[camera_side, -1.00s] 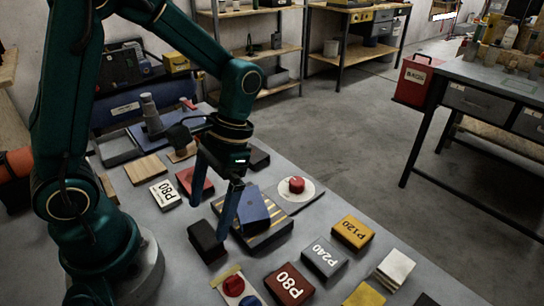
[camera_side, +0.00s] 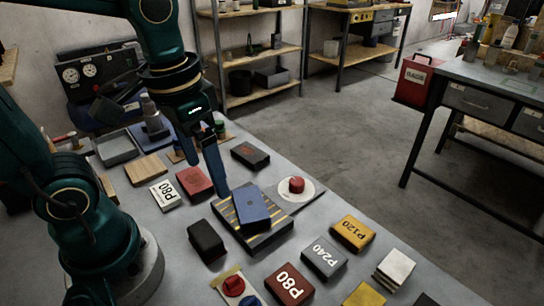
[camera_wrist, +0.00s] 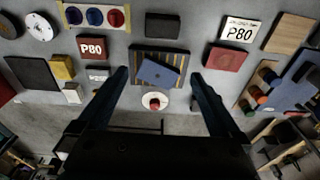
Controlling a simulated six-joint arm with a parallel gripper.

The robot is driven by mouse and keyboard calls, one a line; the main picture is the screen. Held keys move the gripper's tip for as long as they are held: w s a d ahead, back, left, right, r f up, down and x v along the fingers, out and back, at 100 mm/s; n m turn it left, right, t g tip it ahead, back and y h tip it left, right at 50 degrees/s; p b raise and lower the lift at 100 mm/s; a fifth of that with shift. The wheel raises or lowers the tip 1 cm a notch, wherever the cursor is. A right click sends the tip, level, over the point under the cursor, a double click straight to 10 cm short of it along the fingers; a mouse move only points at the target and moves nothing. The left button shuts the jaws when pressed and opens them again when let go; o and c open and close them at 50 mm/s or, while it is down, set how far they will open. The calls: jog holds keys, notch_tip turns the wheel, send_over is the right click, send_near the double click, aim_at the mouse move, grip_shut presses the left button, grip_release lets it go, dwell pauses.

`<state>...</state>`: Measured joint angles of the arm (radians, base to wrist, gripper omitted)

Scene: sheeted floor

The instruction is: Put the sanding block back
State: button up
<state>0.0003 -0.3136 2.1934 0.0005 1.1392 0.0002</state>
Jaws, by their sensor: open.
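A blue sanding block (camera_side: 252,209) lies on a dark base with yellow stripes (camera_side: 278,237), turned at an angle to the stripes. In the wrist view the blue block (camera_wrist: 158,72) sits over the striped base (camera_wrist: 146,54), with stripes showing along its far side. My gripper (camera_side: 207,178) is open and empty, above and behind the base. In the wrist view my gripper (camera_wrist: 160,76) has its fingers spread wide on either side of the block, apart from it.
A black block (camera_side: 206,241) and a red block (camera_side: 195,183) stand close to the base. A round white plate with a red knob (camera_side: 297,185) is to its right. P80 (camera_side: 289,284), P240 (camera_side: 324,258) and P120 (camera_side: 352,232) blocks line the front right.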

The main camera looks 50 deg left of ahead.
jog(key=t, duration=0.2)
jog(key=s+t, duration=0.1)
jog(key=t, duration=0.1)
jog(key=shift+s+r, duration=0.1)
jog(key=shift+r, duration=0.3)
dwell(0.9)
